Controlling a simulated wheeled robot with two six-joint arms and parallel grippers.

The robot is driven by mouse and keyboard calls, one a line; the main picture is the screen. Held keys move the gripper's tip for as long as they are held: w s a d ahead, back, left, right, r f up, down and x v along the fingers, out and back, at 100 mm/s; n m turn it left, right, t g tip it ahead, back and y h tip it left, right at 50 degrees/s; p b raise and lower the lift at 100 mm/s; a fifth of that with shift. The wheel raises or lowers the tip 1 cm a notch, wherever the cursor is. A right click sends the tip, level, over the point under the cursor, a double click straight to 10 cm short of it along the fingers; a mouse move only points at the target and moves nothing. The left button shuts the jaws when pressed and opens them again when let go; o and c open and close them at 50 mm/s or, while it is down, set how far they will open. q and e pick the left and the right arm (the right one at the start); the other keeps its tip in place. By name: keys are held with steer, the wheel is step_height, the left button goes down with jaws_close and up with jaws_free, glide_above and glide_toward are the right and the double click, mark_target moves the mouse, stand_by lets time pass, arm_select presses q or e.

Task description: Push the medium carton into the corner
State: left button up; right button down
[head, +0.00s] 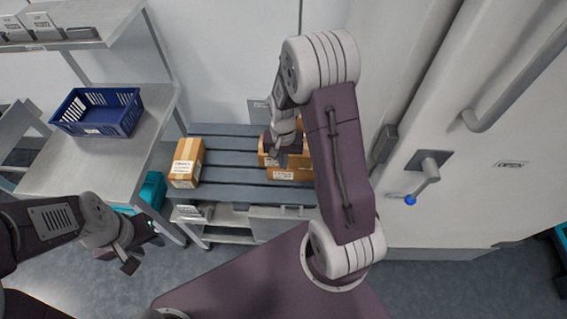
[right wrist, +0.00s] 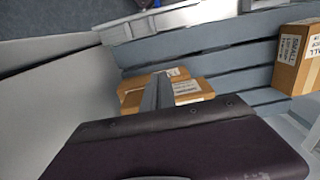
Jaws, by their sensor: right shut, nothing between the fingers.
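Brown cartons stand on the grey slatted platform (head: 225,174). One carton (head: 187,160) is alone at the platform's left; in the right wrist view its label (right wrist: 296,60) reads SMALL. At least two more cartons (head: 283,175) are close together at the right, partly hidden by my right arm; they also show in the right wrist view (right wrist: 186,88). Their labels are too small to tell which is medium. My right gripper (head: 284,150) is shut and empty, pointing down at this group; I cannot tell whether it touches. My left gripper (head: 146,251) is open and empty, away from the cartons.
A white wall is behind the platform, and a large pale door with a blue-tipped handle (head: 425,178) is at its right. A steel table (head: 60,170) with a blue crate (head: 97,111) stands at the left. The platform's middle is bare.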

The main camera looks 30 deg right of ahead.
arm_select(q)
steer(key=shift+f+b, duration=0.35)
steer(key=shift+f, duration=0.15)
arm_select(e)
steer(key=w+d+f, duration=0.2)
steer(key=w+f, duration=0.1)
steer(key=f, duration=0.5)
steer(key=shift+w+f, duration=0.2)
steer(key=shift+f, duration=0.05)
